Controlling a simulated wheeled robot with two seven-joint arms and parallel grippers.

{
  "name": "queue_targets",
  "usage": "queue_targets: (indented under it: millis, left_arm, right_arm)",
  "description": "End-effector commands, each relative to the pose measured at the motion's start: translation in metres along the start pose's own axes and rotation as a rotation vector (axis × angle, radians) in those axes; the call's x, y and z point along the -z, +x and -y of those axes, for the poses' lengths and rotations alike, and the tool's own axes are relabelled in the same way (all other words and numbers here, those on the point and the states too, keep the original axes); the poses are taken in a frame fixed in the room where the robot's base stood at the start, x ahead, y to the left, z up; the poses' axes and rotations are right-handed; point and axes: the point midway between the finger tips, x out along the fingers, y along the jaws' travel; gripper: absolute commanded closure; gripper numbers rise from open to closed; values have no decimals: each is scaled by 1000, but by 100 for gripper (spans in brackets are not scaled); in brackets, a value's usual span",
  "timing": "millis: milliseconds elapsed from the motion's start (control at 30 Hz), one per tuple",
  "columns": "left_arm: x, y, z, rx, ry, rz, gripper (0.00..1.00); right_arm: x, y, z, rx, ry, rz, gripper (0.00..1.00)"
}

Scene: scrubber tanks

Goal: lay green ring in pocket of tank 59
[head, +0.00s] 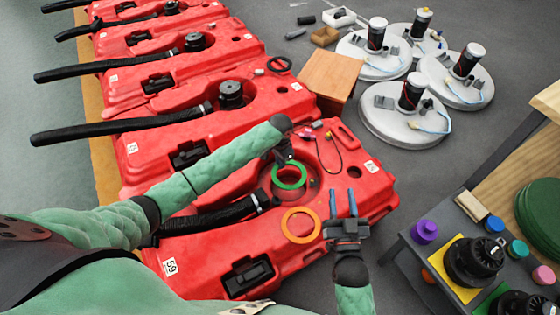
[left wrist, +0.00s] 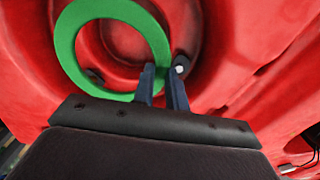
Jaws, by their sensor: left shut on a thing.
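Tank 59 (head: 215,252) is the nearest red tank, with its number on a white label at the lower left. The green ring (head: 277,182) appears over the round pocket (head: 312,186) in the tank's top. My left gripper (head: 288,160) is shut on the ring's edge. In the left wrist view the fingers (left wrist: 163,85) meet the lower right edge of the green ring (left wrist: 68,50), and the red recess shows through and beside it. I cannot tell whether the ring touches the tank. My right gripper (head: 343,203) is open and empty, right of the orange ring.
An orange ring (head: 287,235) lies on tank 59, in front of the pocket. A black hose (head: 215,217) and small coloured parts are on the tank. More red tanks (head: 165,107) stand behind. A grey table (head: 420,250) with motors and coloured caps is at the right.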

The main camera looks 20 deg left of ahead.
Motion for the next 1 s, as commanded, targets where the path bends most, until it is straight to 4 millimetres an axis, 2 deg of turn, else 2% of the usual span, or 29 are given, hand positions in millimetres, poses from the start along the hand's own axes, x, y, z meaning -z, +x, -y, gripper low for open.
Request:
queue_targets:
  millis: [167, 433, 600, 1000]
  left_arm:
    - [0, 8, 0, -1, -1, 2, 100]
    - [0, 30, -1, -2, 0, 1, 100]
    - [0, 40, 0, -1, 0, 0, 100]
    - [0, 46, 0, 0, 0, 0, 100]
  right_arm:
    - [7, 0, 1, 1, 0, -26, 64]
    - [-3, -3, 1, 0, 2, 4, 64]
    - [-1, -3, 1, 0, 2, -5, 64]
    - [4, -1, 1, 1, 0, -17, 64]
